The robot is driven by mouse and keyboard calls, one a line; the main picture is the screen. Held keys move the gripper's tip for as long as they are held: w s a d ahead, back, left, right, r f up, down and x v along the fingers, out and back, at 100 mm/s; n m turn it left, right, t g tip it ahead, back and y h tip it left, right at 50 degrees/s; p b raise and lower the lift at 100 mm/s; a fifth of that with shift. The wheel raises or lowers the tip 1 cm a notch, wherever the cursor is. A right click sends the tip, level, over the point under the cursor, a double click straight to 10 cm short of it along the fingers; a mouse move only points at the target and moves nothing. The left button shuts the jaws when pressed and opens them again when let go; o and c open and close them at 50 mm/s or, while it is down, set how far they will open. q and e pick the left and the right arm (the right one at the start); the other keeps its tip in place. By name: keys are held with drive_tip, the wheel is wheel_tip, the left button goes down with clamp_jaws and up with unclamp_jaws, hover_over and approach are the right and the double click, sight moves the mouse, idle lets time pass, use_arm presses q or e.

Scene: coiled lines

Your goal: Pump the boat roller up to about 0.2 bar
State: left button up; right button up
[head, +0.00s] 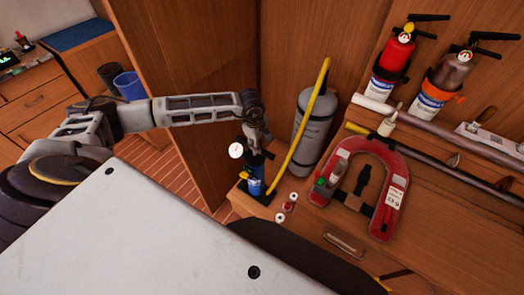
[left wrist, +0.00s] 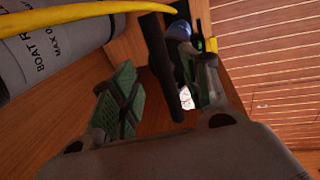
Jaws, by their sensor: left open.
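The boat roller (head: 313,130) is a grey cylinder standing upright against the wooden panel. Its printed side shows in the left wrist view (left wrist: 50,50). A yellow hose (head: 305,130) runs along its front and down towards the blue hand pump (head: 256,181). A round white gauge (head: 236,150) faces me beside the pump's top; its needle is too small to read. My left gripper (head: 258,143) is over the pump's top. In the left wrist view it is open, with a dark bar, seemingly the pump handle (left wrist: 163,65), between its green-padded fingers. Whether they touch is unclear. My right gripper is out of view.
A red horseshoe-shaped float (head: 391,205) lies right of the roller. Small red-and-white pieces (head: 287,207) lie near the pump. Two extinguishers, one red (head: 392,60), stand at the upper right. A wooden partition (head: 200,60) rises behind my left arm.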

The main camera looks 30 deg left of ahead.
use_arm(q)
drive_tip(key=shift+w+f+p, duration=0.15)
drive_tip(key=shift+w+f, duration=0.1)
drive_tip(key=shift+f, duration=1.1)
drive_tip(key=shift+w+f+p, duration=0.1)
drive_tip(key=shift+w+f, duration=0.2)
drive_tip(key=shift+f, duration=1)
drive_tip(key=shift+w+f+p, duration=0.15)
drive_tip(key=shift+w+f, duration=0.1)
drive_tip(key=shift+f, duration=1.1)
drive_tip(key=shift+c, duration=0.4)
clamp_jaws()
